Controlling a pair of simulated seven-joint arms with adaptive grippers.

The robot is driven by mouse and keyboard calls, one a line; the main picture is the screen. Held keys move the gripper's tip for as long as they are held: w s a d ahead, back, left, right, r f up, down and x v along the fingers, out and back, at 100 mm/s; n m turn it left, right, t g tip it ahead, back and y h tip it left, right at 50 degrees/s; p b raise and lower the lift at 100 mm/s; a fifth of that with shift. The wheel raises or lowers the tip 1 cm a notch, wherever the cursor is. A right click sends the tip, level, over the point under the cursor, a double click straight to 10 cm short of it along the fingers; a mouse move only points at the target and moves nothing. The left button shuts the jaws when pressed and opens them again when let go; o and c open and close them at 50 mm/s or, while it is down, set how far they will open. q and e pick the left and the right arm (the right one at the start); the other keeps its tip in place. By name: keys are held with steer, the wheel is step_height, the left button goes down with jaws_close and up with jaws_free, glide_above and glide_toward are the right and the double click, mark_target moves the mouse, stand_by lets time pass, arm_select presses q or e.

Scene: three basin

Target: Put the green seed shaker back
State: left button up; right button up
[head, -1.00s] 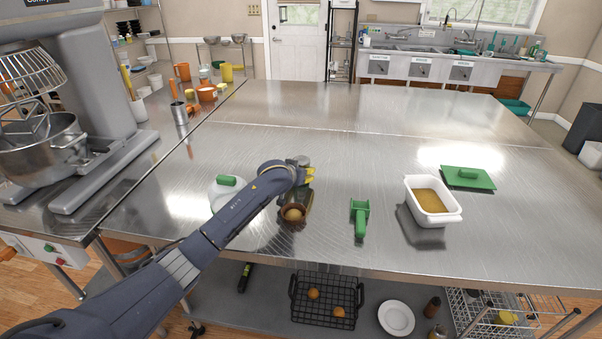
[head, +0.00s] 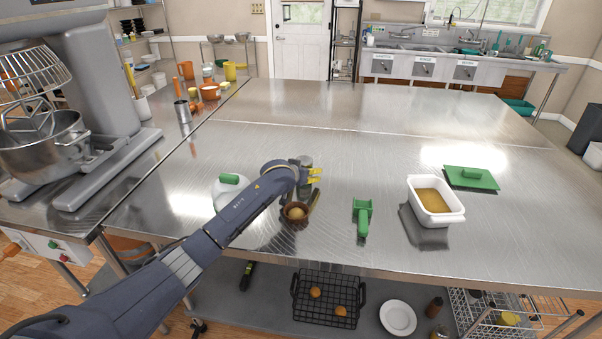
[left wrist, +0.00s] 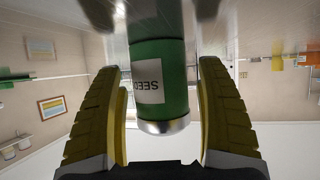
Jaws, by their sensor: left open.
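The green seed shaker (left wrist: 172,75), with a white label and a silver end, shows large in the left wrist view. It stands between the two yellow-padded fingers of my left gripper (left wrist: 165,110), with a gap visible on each side. The fingers are open and not closed on it. In the head view my left gripper (head: 315,176) is over the near half of the steel table, just behind a small brown bowl (head: 286,217) holding a round tan item. The shaker is not clearly distinguishable there, beside and behind the gripper. My right gripper is not in view.
On the steel table (head: 400,130), a white jug with a green cap (head: 230,180) stands left beside my arm. A green scoop (head: 362,215), a white tub (head: 436,208) of grain and a green lid (head: 470,178) lie to the right. The table's far half is clear.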

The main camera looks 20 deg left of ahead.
arm_select(q)
steer(key=d+v, duration=0.1)
steer(key=v, duration=1.1)
steer(key=shift+a, duration=0.5)
steer(key=shift+r, duration=0.1)
